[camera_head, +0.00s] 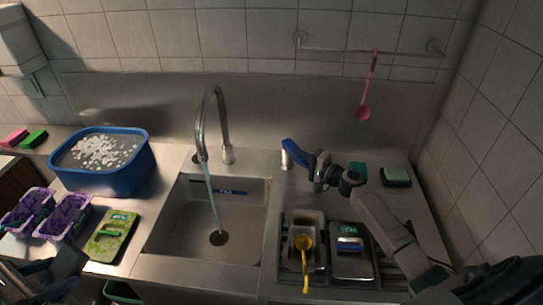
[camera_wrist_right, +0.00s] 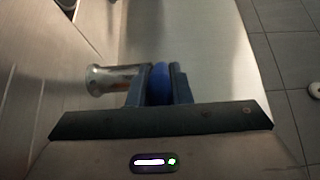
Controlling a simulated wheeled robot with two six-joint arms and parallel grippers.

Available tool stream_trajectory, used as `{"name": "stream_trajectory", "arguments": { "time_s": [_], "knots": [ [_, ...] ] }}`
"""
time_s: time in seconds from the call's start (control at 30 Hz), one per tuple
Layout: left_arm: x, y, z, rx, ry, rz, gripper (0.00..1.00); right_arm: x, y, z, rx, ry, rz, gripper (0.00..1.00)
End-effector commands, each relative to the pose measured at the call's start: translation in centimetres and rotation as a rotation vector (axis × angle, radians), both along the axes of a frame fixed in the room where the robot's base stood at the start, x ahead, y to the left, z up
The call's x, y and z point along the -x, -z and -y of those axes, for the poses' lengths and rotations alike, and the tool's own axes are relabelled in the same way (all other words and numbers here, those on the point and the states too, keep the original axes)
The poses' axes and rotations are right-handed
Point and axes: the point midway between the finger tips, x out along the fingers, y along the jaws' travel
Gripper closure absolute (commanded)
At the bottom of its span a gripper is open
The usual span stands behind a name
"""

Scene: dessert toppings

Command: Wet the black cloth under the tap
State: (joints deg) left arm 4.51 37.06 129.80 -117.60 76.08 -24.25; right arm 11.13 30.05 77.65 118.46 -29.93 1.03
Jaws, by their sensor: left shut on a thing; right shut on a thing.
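The tap (camera_head: 211,110) stands behind the sink (camera_head: 180,225), and a stream of water (camera_head: 212,205) runs from it into the basin. My right gripper (camera_head: 308,162) is right of the tap, shut on a blue handle (camera_head: 292,149) beside a short metal post (camera_head: 287,161). In the right wrist view the blue handle (camera_wrist_right: 161,83) is between the fingers, with the metal post (camera_wrist_right: 110,80) to their left. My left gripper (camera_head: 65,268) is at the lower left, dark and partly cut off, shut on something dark. I cannot make out the black cloth for certain.
A blue tub (camera_head: 125,176) of water with white pieces stands left of the sink. Right of the sink are metal containers (camera_head: 351,262) and a yellow ladle (camera_head: 305,262). The basin is clear.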

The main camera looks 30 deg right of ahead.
Motion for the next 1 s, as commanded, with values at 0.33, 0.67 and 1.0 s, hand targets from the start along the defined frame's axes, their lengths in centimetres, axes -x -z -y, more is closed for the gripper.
{"name": "stream_trajectory", "arguments": {
  "time_s": [0.33, 0.67, 1.0],
  "knots": [
    [0.0, -1.2, 0.0, 0.000, 0.000, 0.000, 0.62, -0.2, -0.2, -1.6, -0.003, 0.193, 0.002, 1.00],
    [0.0, -1.2, 0.0, 0.000, 0.000, 0.000, 0.62, -0.2, -0.1, -1.6, -0.003, 0.208, 0.003, 1.00],
    [0.0, -1.2, 0.0, 0.000, 0.000, 0.000, 0.62, -0.2, -0.1, -1.6, -0.002, 0.208, 0.002, 0.60]
  ]
}}
